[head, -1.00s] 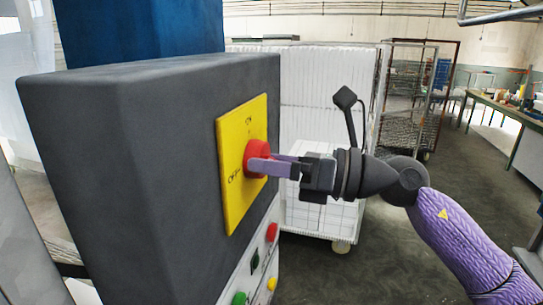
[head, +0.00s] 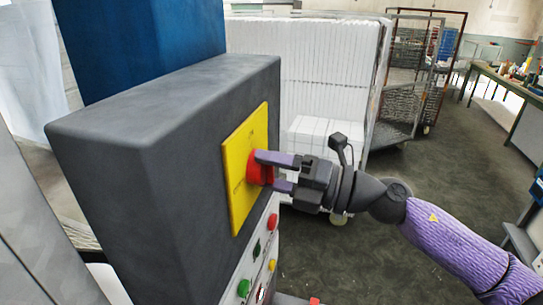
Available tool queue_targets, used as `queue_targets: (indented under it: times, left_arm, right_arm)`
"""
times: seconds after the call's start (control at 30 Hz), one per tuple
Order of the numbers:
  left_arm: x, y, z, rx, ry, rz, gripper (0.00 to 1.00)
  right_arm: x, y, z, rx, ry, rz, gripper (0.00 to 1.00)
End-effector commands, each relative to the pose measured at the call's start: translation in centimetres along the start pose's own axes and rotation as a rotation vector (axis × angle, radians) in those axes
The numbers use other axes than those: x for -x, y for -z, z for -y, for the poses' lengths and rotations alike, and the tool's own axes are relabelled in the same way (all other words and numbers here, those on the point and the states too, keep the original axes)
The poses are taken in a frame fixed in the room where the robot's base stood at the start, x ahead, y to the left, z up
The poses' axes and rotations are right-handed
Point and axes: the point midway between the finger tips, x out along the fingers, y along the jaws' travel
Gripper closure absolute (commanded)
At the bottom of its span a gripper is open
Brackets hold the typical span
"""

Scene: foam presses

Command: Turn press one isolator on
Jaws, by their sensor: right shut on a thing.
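The isolator is a red rotary knob (head: 256,166) on a yellow plate (head: 240,190), fixed to the side of a dark grey press cabinet (head: 130,150). The plate carries small print that is too blurred to read now. My right gripper (head: 277,172) comes in from the right and is shut on the red knob, with one purple finger above it and one below. The fingers hide part of the knob, so its exact setting is hard to tell. My left gripper is not in view.
Below the plate, a pale panel holds a red button (head: 272,222), a green button (head: 244,288) and other small controls. A white cart stacked with white foam (head: 330,75) stands behind my right arm. A green-edged table (head: 510,95) is at the far right; dark floor between is clear.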

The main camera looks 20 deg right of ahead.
Motion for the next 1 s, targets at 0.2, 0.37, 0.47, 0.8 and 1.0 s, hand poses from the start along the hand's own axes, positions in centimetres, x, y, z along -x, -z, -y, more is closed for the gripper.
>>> queue_targets:
  times: [0.2,0.37,0.47,0.8,1.0]
  left_arm:
    - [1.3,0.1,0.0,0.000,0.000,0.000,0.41]
    - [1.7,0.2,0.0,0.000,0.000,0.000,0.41]
    - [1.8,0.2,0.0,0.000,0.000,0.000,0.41]
    - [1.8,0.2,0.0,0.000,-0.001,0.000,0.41]
    - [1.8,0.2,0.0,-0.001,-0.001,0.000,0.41]
  right_arm:
    - [0.0,0.1,0.0,-0.103,0.005,0.007,0.79]
    - [0.0,0.1,0.1,-0.145,0.006,0.010,0.79]
    - [0.0,0.1,0.1,-0.159,0.007,0.011,0.79]
    - [0.0,0.2,0.2,-0.169,0.008,0.011,0.79]
    - [0.0,0.2,0.2,-0.168,0.008,0.011,0.04]
